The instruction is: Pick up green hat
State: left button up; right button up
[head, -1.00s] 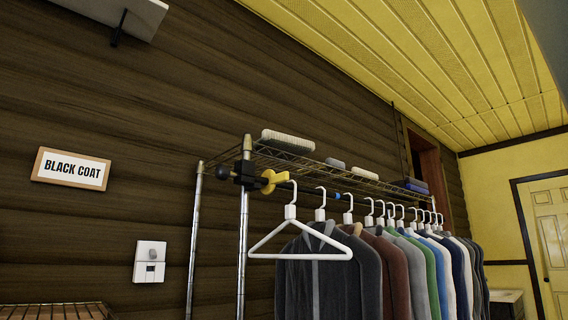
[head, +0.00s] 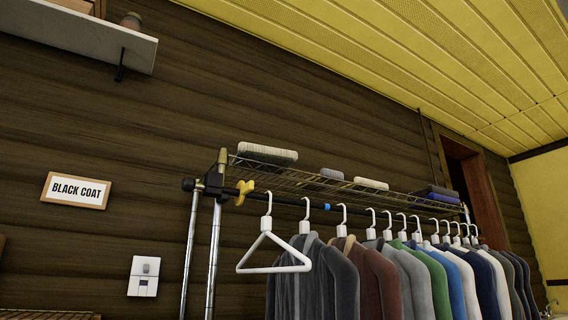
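No green hat shows in the head view. A green garment (head: 436,280) hangs among the clothes on the rack, but it is a piece of clothing on a hanger, not a hat. Neither of my grippers is in view.
A metal clothes rack (head: 213,255) with several hung garments and an empty white hanger (head: 268,250) stands along the dark wood wall. Folded cloths (head: 268,153) lie on its wire top shelf. A wall shelf (head: 85,38) is at upper left, above a "BLACK COAT" sign (head: 76,190).

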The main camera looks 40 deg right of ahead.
aim_at(265, 154)
jog(key=k+l, duration=0.2)
jog(key=l, duration=0.15)
jog(key=k+l, duration=0.15)
jog(key=l, duration=0.2)
jog(key=k+l+u, duration=0.1)
jog(key=l, duration=0.25)
jog(key=k+l, duration=0.25)
jog(key=l+u, duration=0.05)
jog(key=l, duration=0.05)
